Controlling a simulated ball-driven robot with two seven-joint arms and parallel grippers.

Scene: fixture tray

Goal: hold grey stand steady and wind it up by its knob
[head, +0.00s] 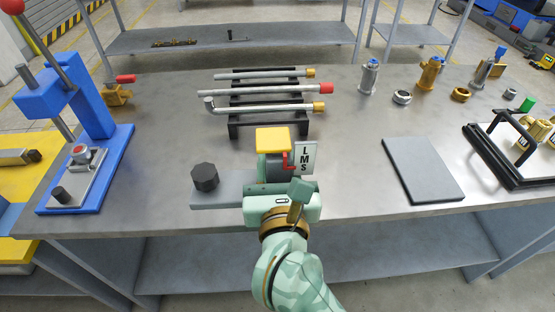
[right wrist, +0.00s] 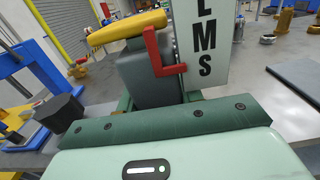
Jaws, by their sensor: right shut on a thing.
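The grey stand (head: 232,186) lies near the front edge of the table, with a flat base and an upright block. It has a yellow top (head: 272,140), a red pointer and a white plate marked L, M, S (head: 304,158). Its black knob (head: 205,177) is on the left end of the base, with nothing touching it; it also shows in the right wrist view (right wrist: 57,110). My right gripper (head: 277,183) comes from the front and is shut on the stand's upright block (right wrist: 145,75); its fingertips are mostly hidden. My left gripper is in neither view.
A black rack (head: 235,130) with several metal tubes stands behind the stand. A blue press (head: 95,150) is at the left. A grey plate (head: 422,168) lies to the right, with a black-framed tray (head: 490,165) beyond it. Several fittings stand at the back right.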

